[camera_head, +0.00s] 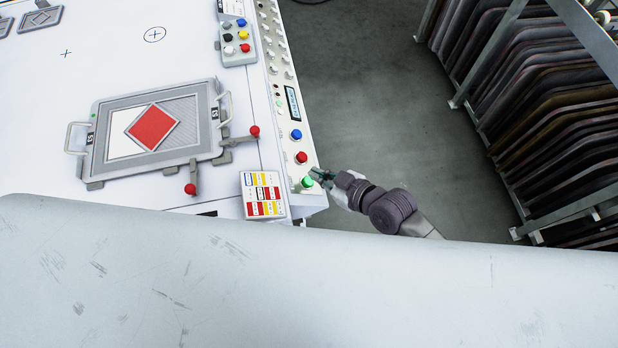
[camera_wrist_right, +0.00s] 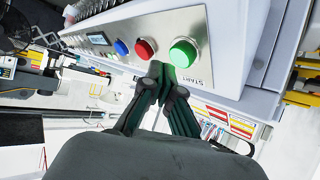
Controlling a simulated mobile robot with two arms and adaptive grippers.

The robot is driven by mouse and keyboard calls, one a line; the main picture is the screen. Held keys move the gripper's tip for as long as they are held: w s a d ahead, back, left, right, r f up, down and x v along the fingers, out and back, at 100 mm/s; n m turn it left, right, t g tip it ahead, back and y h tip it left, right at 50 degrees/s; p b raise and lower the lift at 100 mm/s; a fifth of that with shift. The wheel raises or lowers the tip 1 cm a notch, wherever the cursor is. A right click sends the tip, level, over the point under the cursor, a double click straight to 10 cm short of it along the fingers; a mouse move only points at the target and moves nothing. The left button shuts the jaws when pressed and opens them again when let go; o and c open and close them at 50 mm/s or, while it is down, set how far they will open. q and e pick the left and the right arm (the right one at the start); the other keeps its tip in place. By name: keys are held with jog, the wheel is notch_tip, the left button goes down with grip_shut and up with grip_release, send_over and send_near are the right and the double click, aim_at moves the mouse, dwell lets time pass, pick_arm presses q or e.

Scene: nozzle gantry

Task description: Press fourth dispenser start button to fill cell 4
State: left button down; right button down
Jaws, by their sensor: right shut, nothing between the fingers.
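A round green button (camera_head: 307,181) sits at the near end of the control strip on the machine's right edge. In the right wrist view the green button (camera_wrist_right: 183,52) has the label START beside it. A red button (camera_wrist_right: 145,49) and a blue button (camera_wrist_right: 121,47) are in line with it, farther along the panel. My right gripper (camera_head: 319,176) is shut and empty, just to the right of the green button. In the wrist view its fingertips (camera_wrist_right: 165,76) point at the panel close to the green button; I cannot tell whether they touch it. My left gripper is not in view.
A grey frame (camera_head: 98,168) with a red diamond lies on the white table, with red-knobbed clamps. A colour label plate (camera_head: 264,193) lies left of the green button. A small display (camera_head: 292,104) is up the strip. A panel rack (camera_head: 540,115) stands right, across clear floor.

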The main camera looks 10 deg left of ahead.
jog(key=shift+f, duration=0.1)
dwell(0.5)
jog(key=shift+s+a+f, duration=0.1)
jog(key=shift+a+f, duration=0.15)
